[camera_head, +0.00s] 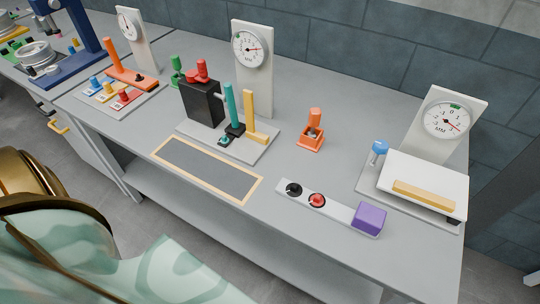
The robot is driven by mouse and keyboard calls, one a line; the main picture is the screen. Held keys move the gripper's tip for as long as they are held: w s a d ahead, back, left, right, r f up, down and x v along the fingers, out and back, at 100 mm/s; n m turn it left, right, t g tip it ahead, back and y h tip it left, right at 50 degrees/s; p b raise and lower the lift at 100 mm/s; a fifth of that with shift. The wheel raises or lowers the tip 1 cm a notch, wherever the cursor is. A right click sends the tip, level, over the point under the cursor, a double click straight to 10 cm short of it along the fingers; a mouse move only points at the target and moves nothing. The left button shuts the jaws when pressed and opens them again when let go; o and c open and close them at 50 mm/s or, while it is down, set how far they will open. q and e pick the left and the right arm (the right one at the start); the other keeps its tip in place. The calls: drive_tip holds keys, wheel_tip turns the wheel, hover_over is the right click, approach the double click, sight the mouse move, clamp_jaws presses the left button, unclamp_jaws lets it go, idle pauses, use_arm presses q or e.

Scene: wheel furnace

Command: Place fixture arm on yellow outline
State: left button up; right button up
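A pale yellow outline (253,190) frames a long dark grey rectangle at the table's front edge, left of centre. It is empty. Behind it, a light grey plate (258,152) carries a black block (202,103) with red knobs on top, a teal upright lever (231,106) on a black foot, and a yellow L-shaped piece (250,118). A separate orange piece (312,129) stands upright to their right. I cannot tell which part is the fixture arm. Neither gripper shows; gold and pale green parts of my body fill the lower left.
Dial gauges stand on white posts behind the plate (252,65), at the right (436,125) and at the back left (140,40). A white strip (338,210) with black and red knobs and a purple block (369,218) lies at the front right. The table between the orange piece and right fixture is clear.

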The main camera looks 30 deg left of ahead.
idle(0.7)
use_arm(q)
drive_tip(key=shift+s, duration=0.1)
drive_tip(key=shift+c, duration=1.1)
